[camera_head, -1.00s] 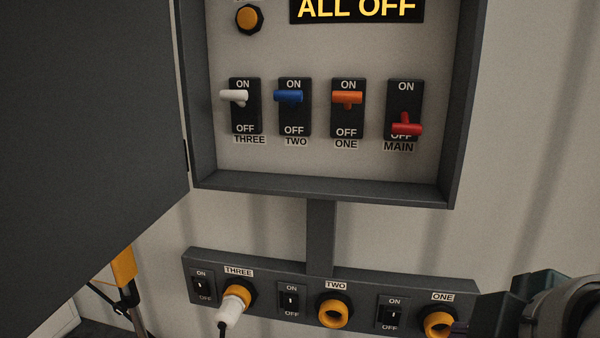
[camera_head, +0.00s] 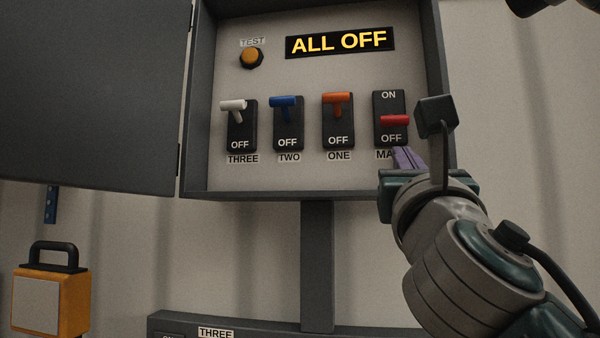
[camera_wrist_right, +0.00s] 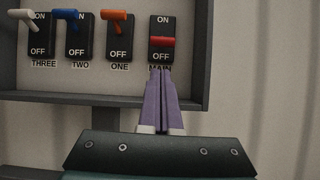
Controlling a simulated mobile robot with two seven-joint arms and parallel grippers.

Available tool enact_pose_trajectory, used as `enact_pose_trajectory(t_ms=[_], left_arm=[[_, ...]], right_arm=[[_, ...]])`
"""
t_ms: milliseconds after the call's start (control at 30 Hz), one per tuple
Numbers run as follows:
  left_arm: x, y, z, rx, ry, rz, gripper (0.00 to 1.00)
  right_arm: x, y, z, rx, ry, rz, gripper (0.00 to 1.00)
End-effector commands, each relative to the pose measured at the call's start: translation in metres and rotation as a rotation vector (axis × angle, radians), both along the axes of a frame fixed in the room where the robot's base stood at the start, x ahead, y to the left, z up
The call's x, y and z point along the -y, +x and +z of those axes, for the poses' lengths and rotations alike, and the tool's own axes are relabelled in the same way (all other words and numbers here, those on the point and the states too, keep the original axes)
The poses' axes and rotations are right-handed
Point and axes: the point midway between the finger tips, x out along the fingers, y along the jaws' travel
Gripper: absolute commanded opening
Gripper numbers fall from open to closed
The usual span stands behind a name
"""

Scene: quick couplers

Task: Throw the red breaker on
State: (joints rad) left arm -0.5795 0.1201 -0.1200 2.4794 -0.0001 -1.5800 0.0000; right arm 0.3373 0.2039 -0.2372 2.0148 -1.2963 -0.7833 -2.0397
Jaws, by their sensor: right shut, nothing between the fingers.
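The red breaker handle (camera_head: 395,120) is on the switch plate labelled MAIN, at the right of the open panel box. It sits just above the OFF marking, below ON. It also shows in the right wrist view (camera_wrist_right: 162,42). My right gripper (camera_head: 402,156) is shut and empty, its purple fingers just below the red handle and over part of the MAIN label. In the right wrist view the fingertips (camera_wrist_right: 160,70) point up at the bottom of that plate, and I cannot tell if they touch it. My left gripper is not in view.
White (camera_head: 233,105), blue (camera_head: 285,102) and orange (camera_head: 337,98) handles stand up in a row left of the red one. A sign (camera_head: 340,42) reads ALL OFF, beside a TEST button (camera_head: 252,57). The box's right wall (camera_head: 436,60) is close to my right arm.

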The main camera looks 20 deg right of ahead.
Motion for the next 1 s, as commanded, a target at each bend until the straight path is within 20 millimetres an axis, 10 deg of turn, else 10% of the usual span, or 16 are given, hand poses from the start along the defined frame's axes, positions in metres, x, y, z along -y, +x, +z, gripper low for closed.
enact_pose_trajectory(t_ms=[467, 1000], left_arm=[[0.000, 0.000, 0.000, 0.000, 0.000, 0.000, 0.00], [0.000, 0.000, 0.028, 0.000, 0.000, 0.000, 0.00]], right_arm=[[0.000, 0.003, 0.006, 0.000, -0.034, -0.015, 0.00], [0.039, 0.064, 0.049, 0.000, -0.031, -0.016, 0.00]])
